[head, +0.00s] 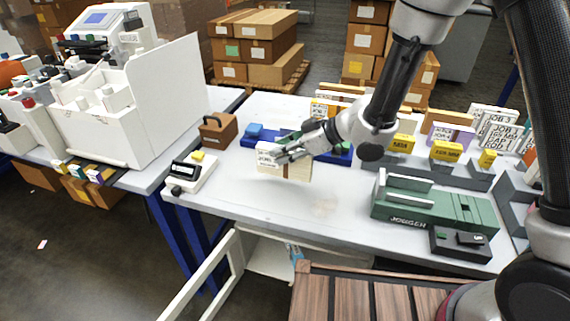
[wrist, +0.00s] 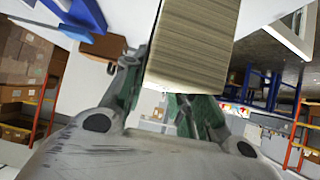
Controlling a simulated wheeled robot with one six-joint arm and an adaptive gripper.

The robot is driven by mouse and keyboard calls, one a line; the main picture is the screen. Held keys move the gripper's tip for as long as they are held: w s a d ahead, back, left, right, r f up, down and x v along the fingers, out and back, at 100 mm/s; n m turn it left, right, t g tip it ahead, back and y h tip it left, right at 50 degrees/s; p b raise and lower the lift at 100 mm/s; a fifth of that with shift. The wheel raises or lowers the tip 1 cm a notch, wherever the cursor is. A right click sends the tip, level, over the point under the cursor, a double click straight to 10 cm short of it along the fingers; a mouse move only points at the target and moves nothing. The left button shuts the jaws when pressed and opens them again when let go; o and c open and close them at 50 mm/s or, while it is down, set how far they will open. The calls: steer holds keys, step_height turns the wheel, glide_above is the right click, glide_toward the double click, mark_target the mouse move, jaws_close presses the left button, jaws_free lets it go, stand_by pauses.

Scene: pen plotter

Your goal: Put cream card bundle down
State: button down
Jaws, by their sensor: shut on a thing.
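The cream card bundle (head: 297,169) is in my gripper (head: 284,155), above the white table (head: 240,190) near its middle. In the wrist view the bundle (wrist: 195,45) shows as a thick stack with many thin layered edges, between the two fingers of my gripper (wrist: 170,90). The fingers are shut on it. In the head view a white label with dark print shows at the bundle's left end. The gripper covers part of the bundle, and I cannot tell how high it is above the table.
A blue tray (head: 262,141) lies behind the bundle. A green jogger machine (head: 425,207) stands to the right. A small white scale-like device (head: 190,172) and a brown box (head: 218,130) stand to the left. The table's front middle is clear.

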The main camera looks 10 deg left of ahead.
steer(key=shift+f, duration=2.05)
steer(key=shift+f, duration=0.15)
steer(key=c, duration=1.1)
jaws_free()
